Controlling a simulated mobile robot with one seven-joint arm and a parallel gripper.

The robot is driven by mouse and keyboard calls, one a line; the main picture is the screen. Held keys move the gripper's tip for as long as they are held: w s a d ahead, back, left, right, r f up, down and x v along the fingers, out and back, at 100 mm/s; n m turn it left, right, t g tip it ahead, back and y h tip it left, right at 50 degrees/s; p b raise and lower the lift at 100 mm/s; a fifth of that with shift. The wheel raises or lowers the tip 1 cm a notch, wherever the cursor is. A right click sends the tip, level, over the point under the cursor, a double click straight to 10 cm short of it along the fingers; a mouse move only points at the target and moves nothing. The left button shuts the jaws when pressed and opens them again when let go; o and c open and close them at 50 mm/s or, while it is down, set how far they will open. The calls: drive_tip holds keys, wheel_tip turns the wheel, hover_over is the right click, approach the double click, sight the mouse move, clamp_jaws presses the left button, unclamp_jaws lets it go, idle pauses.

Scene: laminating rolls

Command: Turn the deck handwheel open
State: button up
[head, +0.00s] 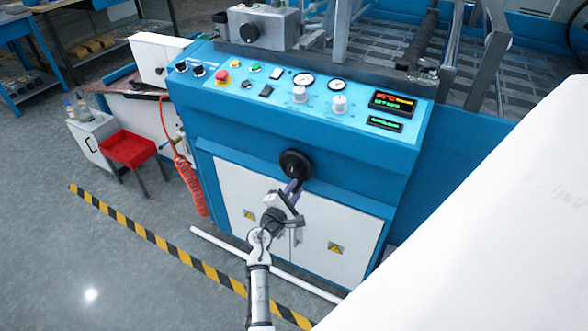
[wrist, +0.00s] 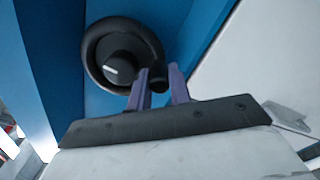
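The deck handwheel (head: 296,164) is a black round wheel on the blue front of the machine, below the control panel. In the wrist view the handwheel (wrist: 108,50) shows a round hub with a white mark and a small dark knob at its lower right rim. My gripper (head: 293,187) reaches up to the wheel's lower edge. In the wrist view its two purple fingers (wrist: 160,82) stand apart, with the knob at or between their tips. I cannot tell whether the fingers touch it.
The control panel (head: 300,90) with dials, buttons and displays lies above the wheel. White cabinet doors (head: 315,222) are below. A large white surface (head: 490,230) fills the lower right.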

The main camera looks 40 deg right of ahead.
drive_tip(key=shift+o, duration=0.8)
drive_tip(key=shift+a, duration=0.1)
drive_tip(key=b+v, duration=0.1)
drive_tip(key=v, duration=1.2)
drive_tip(key=shift+s+a+b, duration=0.15)
drive_tip(key=shift+a+b, duration=0.2)
